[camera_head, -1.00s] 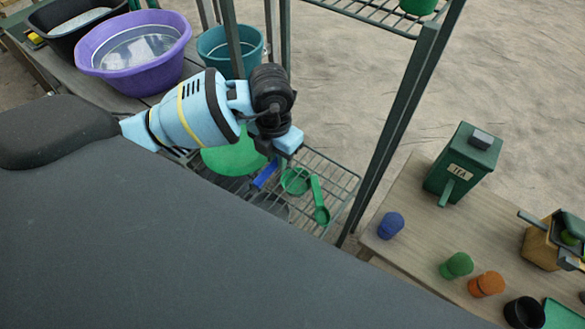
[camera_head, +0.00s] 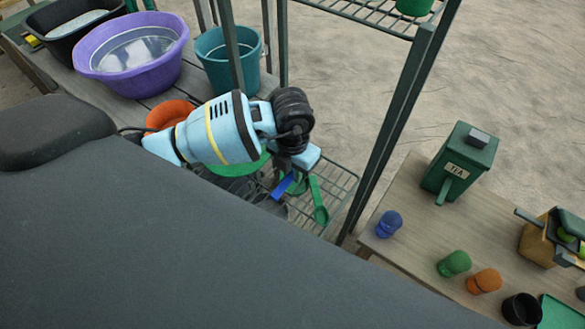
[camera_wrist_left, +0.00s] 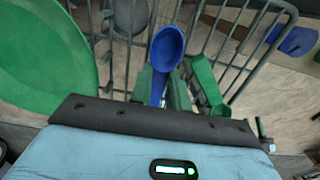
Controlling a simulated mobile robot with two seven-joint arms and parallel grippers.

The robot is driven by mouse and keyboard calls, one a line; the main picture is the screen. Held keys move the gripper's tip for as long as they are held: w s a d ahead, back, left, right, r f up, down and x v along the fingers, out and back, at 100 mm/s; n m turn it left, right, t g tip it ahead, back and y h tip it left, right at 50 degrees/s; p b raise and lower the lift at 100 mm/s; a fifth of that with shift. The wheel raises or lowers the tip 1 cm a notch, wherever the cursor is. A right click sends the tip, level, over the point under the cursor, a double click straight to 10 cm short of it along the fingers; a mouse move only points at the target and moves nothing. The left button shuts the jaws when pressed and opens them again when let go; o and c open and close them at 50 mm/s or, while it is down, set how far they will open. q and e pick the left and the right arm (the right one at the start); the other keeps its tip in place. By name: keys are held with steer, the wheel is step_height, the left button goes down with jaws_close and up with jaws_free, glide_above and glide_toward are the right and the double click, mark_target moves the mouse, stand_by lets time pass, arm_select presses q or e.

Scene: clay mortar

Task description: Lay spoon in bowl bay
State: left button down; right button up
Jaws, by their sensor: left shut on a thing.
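My left gripper (camera_head: 298,170) is shut on a blue spoon (camera_head: 282,187) over the wire rack (camera_head: 340,187). In the left wrist view the spoon's bowl (camera_wrist_left: 167,48) points away from the gripper, and its handle is between the fingers (camera_wrist_left: 163,90). A green scoop (camera_head: 318,200) with a long handle lies on the rack just right of the spoon. A large green plate or bowl (camera_head: 240,165) is left of the gripper, partly covered by my arm. I cannot tell which bay is the bowl bay.
A dark rack post (camera_head: 405,110) rises right of the gripper. An orange bowl (camera_head: 170,113), purple basin (camera_head: 165,72) and teal bucket (camera_head: 222,72) stand at the left. The right table (camera_head: 420,225) holds a green tea box (camera_head: 458,165) and several shakers.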

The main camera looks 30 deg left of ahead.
mark_target(292, 175)
arm_select(q)
steer(key=shift+f, duration=0.1)
steer(key=c, duration=1.3)
jaws_free()
step_height(292, 175, up, 12)
steer(key=shift+s+r+p, duration=0.1)
steer(key=shift+r+p, duration=0.05)
steer(key=shift+p, duration=0.35)
